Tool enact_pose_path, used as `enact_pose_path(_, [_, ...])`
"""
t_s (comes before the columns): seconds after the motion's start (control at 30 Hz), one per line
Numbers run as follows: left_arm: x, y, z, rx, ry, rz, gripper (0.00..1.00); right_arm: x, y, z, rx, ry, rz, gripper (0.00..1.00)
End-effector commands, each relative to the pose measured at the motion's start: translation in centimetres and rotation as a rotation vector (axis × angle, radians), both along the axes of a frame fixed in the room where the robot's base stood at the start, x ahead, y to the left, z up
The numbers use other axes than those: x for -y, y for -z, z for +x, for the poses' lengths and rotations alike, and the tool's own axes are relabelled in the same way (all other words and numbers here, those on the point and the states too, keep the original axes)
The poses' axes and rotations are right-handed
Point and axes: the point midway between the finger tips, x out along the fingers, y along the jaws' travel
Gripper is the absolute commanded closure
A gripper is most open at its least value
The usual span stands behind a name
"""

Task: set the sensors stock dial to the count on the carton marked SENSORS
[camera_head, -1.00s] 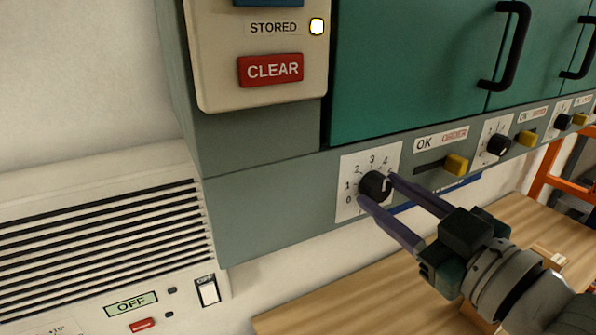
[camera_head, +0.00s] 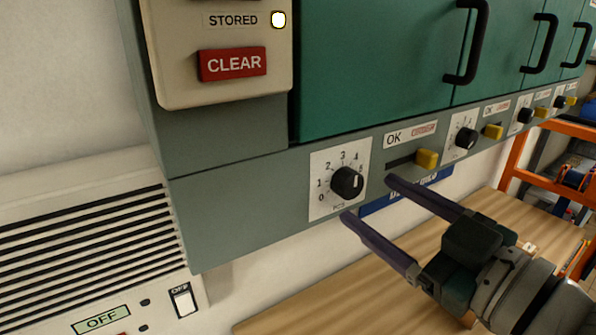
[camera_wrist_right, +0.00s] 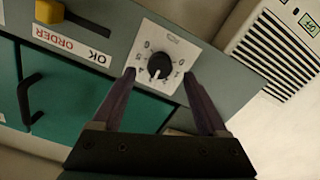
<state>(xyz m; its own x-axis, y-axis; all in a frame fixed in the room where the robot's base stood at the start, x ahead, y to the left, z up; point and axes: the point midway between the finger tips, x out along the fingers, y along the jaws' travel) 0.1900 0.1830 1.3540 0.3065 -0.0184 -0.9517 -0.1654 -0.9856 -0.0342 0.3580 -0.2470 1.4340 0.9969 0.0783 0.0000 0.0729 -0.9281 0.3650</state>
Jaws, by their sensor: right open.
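A black stock dial (camera_head: 347,183) sits on a white plate (camera_head: 325,205) marked from 0 upward, on the grey rail under the green doors. Its white pointer mark is on the knob's right side, near the 5. My right gripper (camera_head: 369,198) is open and empty, its fingertips below and right of the knob, apart from it. In the right wrist view the open fingers (camera_wrist_right: 159,73) appear on either side of the dial (camera_wrist_right: 160,66). No label naming this dial is readable. The SENSORS carton and my left gripper are not in view.
A yellow slider (camera_head: 427,158) beside an OK/ORDER label is right of the dial, with more dials along the rail. A red CLEAR button (camera_head: 232,64) is above. A wooden worktop (camera_head: 300,318) lies below. A partly hidden blue sign (camera_head: 405,198) is behind the fingers.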

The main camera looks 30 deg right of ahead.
Motion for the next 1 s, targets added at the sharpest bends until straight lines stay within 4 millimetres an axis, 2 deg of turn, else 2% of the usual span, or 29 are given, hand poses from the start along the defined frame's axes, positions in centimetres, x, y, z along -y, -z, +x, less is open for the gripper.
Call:
enact_pose_path(0.03, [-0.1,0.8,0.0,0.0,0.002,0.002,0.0,0.1,0.6,-1.1,-0.003,0.0,0.0,0.24])
enact_pose_path(0.2, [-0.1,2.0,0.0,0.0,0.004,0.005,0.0,0.3,0.5,-4.0,-0.002,0.0,0.001,0.24])
enact_pose_path(0.4, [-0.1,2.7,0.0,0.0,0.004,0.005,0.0,0.5,0.2,-6.1,0.0,0.0,0.001,0.24])
enact_pose_path(1.0, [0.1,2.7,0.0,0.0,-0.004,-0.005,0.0,0.5,0.0,-6.6,0.001,0.0,0.0,0.24])
